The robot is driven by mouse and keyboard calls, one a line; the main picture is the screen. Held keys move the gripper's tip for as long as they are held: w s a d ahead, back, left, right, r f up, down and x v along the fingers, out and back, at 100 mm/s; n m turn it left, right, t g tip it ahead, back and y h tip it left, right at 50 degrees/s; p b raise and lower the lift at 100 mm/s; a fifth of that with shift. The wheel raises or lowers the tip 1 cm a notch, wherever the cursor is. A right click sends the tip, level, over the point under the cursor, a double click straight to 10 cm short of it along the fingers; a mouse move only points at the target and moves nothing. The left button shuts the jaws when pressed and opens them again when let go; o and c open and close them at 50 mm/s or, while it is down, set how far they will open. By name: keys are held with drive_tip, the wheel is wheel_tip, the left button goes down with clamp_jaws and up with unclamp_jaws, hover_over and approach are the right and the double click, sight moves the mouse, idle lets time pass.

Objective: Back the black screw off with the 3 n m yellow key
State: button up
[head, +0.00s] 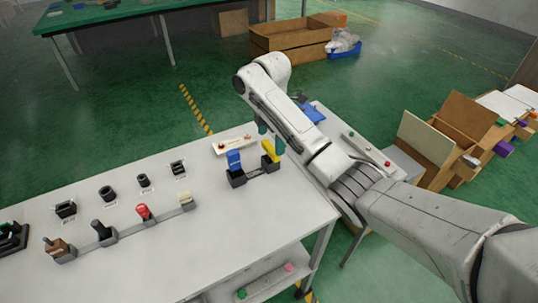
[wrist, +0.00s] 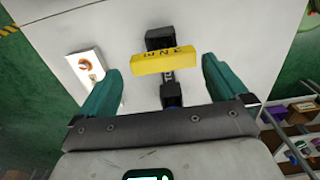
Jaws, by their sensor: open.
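The yellow key (head: 270,151) stands in a black holder beside the blue key (head: 233,160) near the table's right end. In the wrist view the yellow key (wrist: 166,60) shows "3 N M" lettering upside down and lies between my fingertips, with a gap on each side. My gripper (wrist: 162,69) is open, with teal fingers; in the head view it (head: 270,136) is just above the yellow key, partly hidden by my arm. Several black fittings, one of them a black cylinder (head: 143,180), stand in a back row; I cannot tell which is the black screw.
A front rail carries a brown piece (head: 58,247), a black knob (head: 103,230), a red knob (head: 143,212) and a beige piece (head: 185,198). The white table (head: 190,255) is clear in front.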

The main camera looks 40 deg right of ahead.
sight(271, 147)
drive_tip(key=shift+s+a+f+p, duration=0.1)
drive_tip(key=shift+f+p, duration=0.15)
drive_tip(key=shift+f, duration=1.55)
drive_tip(key=shift+a+f+p, duration=0.1)
drive_tip(key=shift+f+p, duration=0.1)
drive_tip(key=shift+f, duration=1.55)
drive_tip(key=c, duration=0.7)
drive_tip(key=shift+r, duration=0.2)
